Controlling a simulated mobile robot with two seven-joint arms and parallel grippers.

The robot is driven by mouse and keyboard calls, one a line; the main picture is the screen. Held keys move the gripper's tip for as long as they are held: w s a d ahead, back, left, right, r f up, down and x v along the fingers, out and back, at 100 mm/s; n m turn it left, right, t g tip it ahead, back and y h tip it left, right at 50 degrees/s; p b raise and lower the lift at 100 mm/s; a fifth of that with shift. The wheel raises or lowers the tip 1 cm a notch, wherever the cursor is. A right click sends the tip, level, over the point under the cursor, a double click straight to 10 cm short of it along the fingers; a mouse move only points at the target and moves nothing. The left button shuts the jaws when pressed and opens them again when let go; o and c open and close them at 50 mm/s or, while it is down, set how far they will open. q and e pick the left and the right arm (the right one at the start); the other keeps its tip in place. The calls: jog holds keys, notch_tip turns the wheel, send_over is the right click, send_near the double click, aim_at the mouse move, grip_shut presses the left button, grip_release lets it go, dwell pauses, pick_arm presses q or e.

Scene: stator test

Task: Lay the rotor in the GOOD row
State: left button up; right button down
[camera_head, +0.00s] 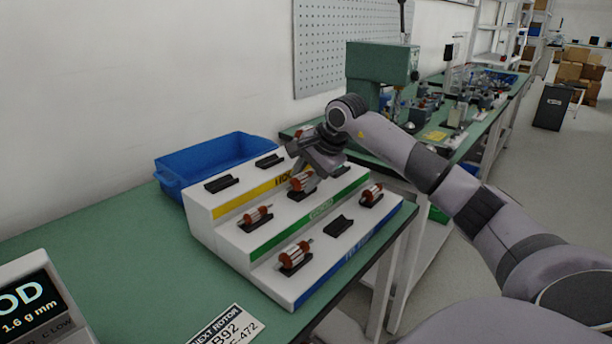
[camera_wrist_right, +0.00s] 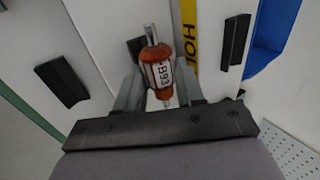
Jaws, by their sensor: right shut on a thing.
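A stepped white rack (camera_head: 232,240) has a yellow, a green and a blue strip, one on each step's front; the head view does not show the green lettering clearly. My right gripper (camera_head: 302,175) is shut on a copper-and-silver rotor (camera_head: 300,184) at the middle cradle of the green-strip row. Another rotor (camera_head: 255,217) lies in that row's left cradle. My left gripper is out of view.
The blue-strip row holds rotors at left (camera_head: 294,256) and right (camera_head: 371,194), with an empty middle cradle (camera_head: 338,227). Top-row cradles (camera_head: 222,184) and (camera_head: 269,160) are empty. A blue bin (camera_head: 170,184) stands behind; a display (camera_head: 38,305) is at front left.

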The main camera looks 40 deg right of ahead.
jog(key=shift+s+a+f, duration=0.1)
jog(key=shift+f, duration=0.4)
jog(key=shift+s+a+f, duration=0.1)
jog(key=shift+f, duration=0.35)
jog(key=c, duration=0.6)
grip_release()
jog(key=shift+w, duration=0.1)
jog(key=shift+f, duration=0.1)
jog(key=shift+w+r+v, duration=0.1)
jog(key=shift+w+v, duration=0.1)
jog(key=shift+v, duration=1.3)
jog(key=shift+w+r+v, duration=0.15)
jog(key=shift+w+v, duration=0.05)
jog(key=shift+v, duration=1.3)
jog(key=shift+w+r+v, duration=0.1)
jog(key=shift+w+v, duration=0.1)
jog(key=shift+v, duration=1.3)
jog(key=shift+d, duration=0.15)
